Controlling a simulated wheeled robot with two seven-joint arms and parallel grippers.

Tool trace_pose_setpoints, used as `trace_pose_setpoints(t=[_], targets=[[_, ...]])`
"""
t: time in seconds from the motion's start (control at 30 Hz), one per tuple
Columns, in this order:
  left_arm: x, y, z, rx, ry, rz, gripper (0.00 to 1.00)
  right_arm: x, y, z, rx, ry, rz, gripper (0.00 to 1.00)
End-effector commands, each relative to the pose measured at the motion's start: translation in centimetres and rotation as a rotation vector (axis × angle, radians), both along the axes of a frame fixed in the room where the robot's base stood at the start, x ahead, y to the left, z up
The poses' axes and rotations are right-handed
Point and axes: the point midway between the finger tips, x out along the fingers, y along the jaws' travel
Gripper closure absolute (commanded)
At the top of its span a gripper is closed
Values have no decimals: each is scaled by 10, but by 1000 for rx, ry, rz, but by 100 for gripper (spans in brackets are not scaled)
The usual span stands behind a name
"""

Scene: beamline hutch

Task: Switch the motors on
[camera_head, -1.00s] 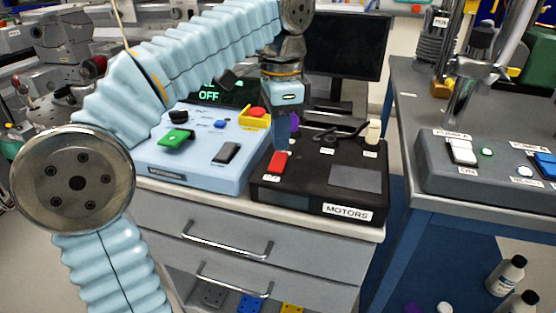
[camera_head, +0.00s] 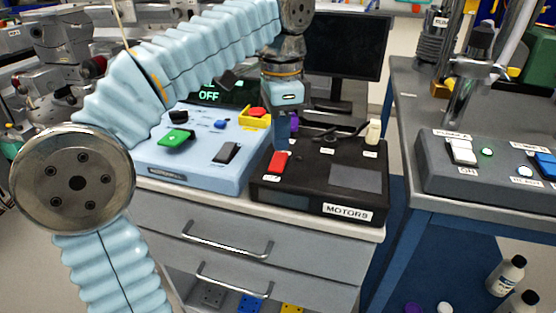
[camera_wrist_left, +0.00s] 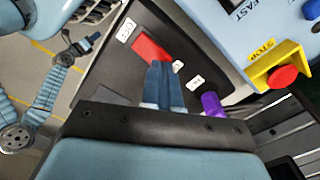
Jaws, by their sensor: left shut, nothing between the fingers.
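The black motors box (camera_head: 356,205), with a MOTORS label on its front, stands on the grey cabinet. A red rocker switch (camera_head: 278,163) sits at its front left; it also shows in the left wrist view (camera_wrist_left: 150,47). Which way the rocker is set I cannot tell. My left gripper (camera_head: 283,140) is shut and empty just above and behind the red switch. In the left wrist view its fingertips (camera_wrist_left: 165,68) cover the near end of the switch; contact is unclear. My right gripper (camera_wrist_left: 90,42) appears small in the left wrist view, its jaws too small to read.
Left of the motors box is a light-blue control box (camera_head: 200,165) with green, black and red controls. A display behind it reads OFF. A purple knob (camera_wrist_left: 211,104) and a cream-topped lever (camera_head: 373,132) stand on the motors box. A grey switch box (camera_head: 430,178) is on the right bench.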

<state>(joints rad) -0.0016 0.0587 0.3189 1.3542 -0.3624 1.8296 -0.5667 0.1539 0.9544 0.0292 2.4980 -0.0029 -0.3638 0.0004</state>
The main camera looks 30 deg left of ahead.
Motion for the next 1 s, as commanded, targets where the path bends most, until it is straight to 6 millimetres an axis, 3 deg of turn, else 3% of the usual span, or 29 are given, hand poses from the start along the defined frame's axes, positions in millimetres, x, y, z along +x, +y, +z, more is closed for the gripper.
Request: trace_pose_setpoints(t=[1.0], targets=[[0,0,-14,0,0,0,100,0,0,-10,0,0,0,57]])
